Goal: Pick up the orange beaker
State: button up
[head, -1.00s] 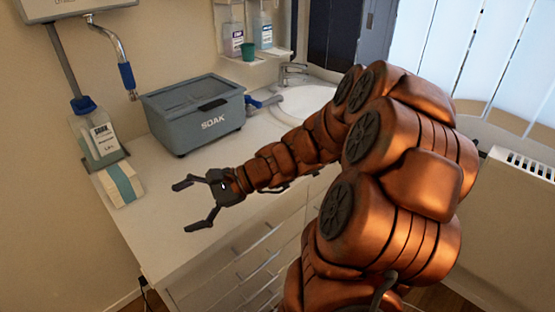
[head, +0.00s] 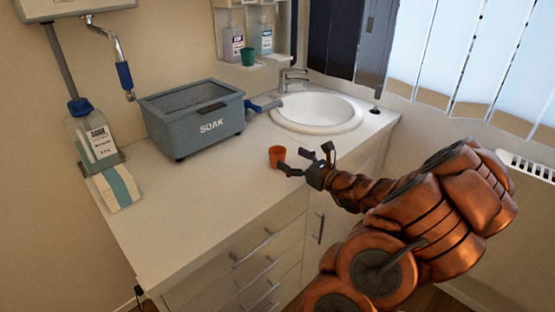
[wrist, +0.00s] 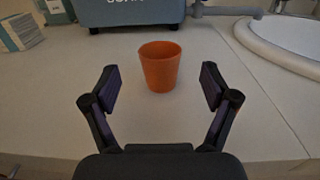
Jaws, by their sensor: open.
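The orange beaker (head: 277,156) stands upright on the white counter near its front edge, left of the sink. It also shows in the wrist view (wrist: 160,67), centred just beyond my fingertips. My gripper (head: 294,162) is open and empty, coming in from the right at counter level. In the wrist view, the two fingers (wrist: 160,88) are spread wide on either side of the line to the beaker. I see a gap between each finger and the beaker.
A grey SOAK box (head: 195,120) stands behind the beaker, with the sink (head: 316,109) at the back right. A SOAK bottle (head: 92,140) and a white-and-teal pack (head: 117,188) are at the left. The front-left counter is clear.

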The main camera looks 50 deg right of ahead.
aim_at(284, 154)
jog(key=shift+w+p, duration=0.5)
jog(key=shift+w, duration=2.7)
jog(key=shift+c, duration=0.4)
jog(key=c, duration=1.1)
